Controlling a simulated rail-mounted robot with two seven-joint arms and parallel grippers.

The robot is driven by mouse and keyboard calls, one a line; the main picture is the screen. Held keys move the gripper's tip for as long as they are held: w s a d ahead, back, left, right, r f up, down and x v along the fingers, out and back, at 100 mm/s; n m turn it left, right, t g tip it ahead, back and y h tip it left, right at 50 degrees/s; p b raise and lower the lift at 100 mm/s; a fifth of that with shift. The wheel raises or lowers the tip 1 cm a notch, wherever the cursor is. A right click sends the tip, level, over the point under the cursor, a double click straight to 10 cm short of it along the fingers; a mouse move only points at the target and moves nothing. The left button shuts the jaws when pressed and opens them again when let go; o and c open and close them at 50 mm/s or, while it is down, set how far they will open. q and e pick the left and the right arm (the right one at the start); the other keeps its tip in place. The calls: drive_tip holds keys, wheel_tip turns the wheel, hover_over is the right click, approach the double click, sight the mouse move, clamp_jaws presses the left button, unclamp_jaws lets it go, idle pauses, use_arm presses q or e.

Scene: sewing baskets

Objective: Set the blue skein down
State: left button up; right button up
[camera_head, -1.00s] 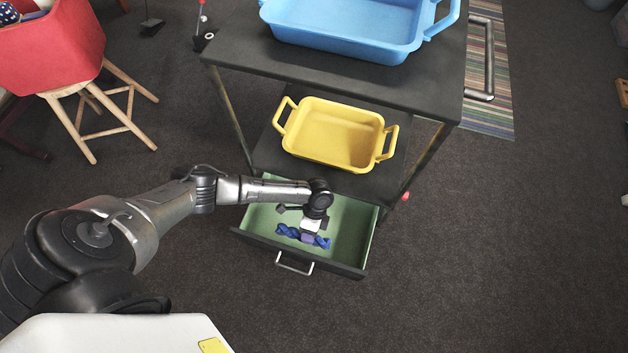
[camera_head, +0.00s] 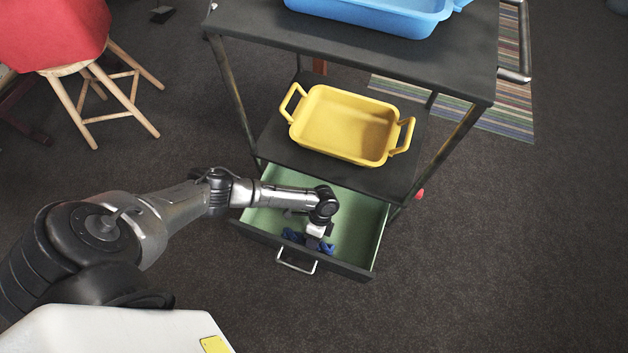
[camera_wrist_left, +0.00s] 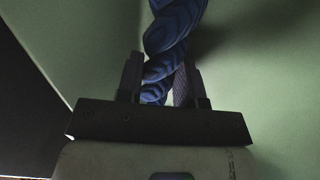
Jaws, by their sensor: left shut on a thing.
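The blue skein (camera_head: 327,248) is a twisted, dark blue bundle inside the green-lined open drawer (camera_head: 352,222). In the head view, it lies close behind the drawer's front wall, partly hidden by that wall and by my gripper. My left gripper (camera_head: 313,241) points down into the drawer and is shut on the skein. In the left wrist view, the skein (camera_wrist_left: 173,30) runs between the two fingers of the left gripper (camera_wrist_left: 160,78), with the green drawer lining around it. I cannot tell whether the skein touches the drawer floor. My right gripper is not in view.
A yellow basket (camera_head: 345,148) stands on the dark middle shelf above the drawer. A blue basket (camera_head: 400,22) sits on the cart top (camera_head: 350,48). A red-seated stool (camera_head: 50,35) stands at left. The drawer's right part looks empty.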

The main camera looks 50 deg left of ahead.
use_arm(q)
drive_tip(key=shift+w, duration=0.1)
drive_tip(key=shift+a+f, duration=0.1)
drive_tip(key=o, duration=0.6)
drive_tip(key=shift+c, duration=0.2)
drive_tip(key=shift+o, duration=0.4)
drive_tip(key=shift+w+r+p, duration=0.15)
drive_tip(key=shift+r+p, duration=0.25)
drive_tip(key=shift+r, duration=0.3)
drive_tip(key=p+v, duration=0.3)
drive_tip(key=v, duration=0.3)
drive_tip(key=shift+w+a+r, duration=0.1)
drive_tip(key=shift+w+r, duration=0.1)
